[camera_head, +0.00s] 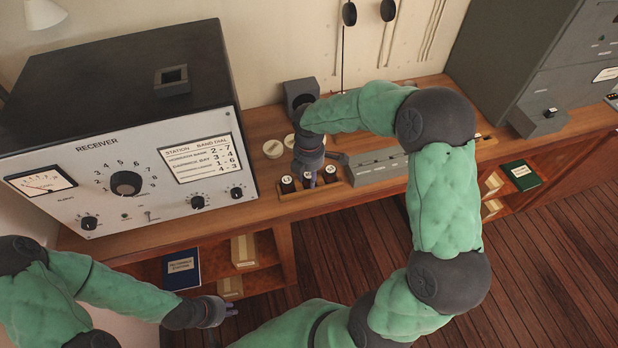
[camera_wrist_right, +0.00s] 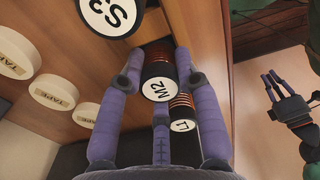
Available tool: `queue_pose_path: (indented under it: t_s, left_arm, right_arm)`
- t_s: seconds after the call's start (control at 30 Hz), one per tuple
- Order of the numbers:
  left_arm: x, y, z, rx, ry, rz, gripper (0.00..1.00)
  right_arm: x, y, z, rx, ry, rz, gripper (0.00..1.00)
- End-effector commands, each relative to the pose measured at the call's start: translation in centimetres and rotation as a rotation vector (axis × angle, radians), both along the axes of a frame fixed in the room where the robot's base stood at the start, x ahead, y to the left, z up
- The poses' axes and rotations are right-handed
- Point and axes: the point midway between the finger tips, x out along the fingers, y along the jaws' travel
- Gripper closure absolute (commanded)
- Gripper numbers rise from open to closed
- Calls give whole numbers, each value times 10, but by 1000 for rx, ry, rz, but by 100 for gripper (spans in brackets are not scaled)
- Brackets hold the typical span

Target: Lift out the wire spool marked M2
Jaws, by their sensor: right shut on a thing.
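The wire spool marked M2 (camera_wrist_right: 157,90) has a white label and a dark, copper-banded body. My right gripper (camera_wrist_right: 160,78) is shut on it, with fingers on both sides, in the right wrist view. In the head view my right gripper (camera_head: 308,176) is over the middle of the spool rack (camera_head: 296,194) and partly hides the spool. I cannot tell whether the spool is clear of its seat. A spool marked L1 (camera_wrist_right: 183,125) and another with a cut-off label (camera_wrist_right: 107,14) flank it. My left gripper (camera_head: 227,311) is open and empty, low before the desk.
The black receiver (camera_head: 120,100) takes up the left of the desk (camera_head: 270,235). Books lie on the shelves below. The space over the floor is free.

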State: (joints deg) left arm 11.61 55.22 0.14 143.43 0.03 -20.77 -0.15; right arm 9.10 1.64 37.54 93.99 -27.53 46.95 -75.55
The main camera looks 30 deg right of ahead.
Motion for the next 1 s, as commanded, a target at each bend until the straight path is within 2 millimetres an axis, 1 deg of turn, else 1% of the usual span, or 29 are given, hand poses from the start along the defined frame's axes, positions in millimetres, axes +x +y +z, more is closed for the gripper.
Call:
queue_pose_path:
  t_s: [0.17,0.27,0.4,0.47,0.57,0.73,0.8,1.0]
  left_arm:
    - [0,0,1,0,0,0,82]
    - [0,0,3,0,0,0,82]
    - [0,0,7,0,0,0,82]
    - [0,0,9,0,0,0,82]
    - [0,0,13,0,0,0,82]
    - [0,0,20,0,0,0,82]
    - [0,0,21,0,0,0,82]
    - [0,0,25,0,0,0,82]
  right_arm:
    - [0,0,6,-1,-1,0,100]
    - [1,0,15,-1,-3,1,100]
    - [1,0,34,-1,-3,0,100]
    - [-7,3,43,0,-3,1,100]
    - [-21,8,61,-1,-5,1,100]
    - [-49,19,98,-1,-6,2,100]
    - [-66,26,102,-1,-3,2,100]
    - [-102,40,119,0,-3,2,100]
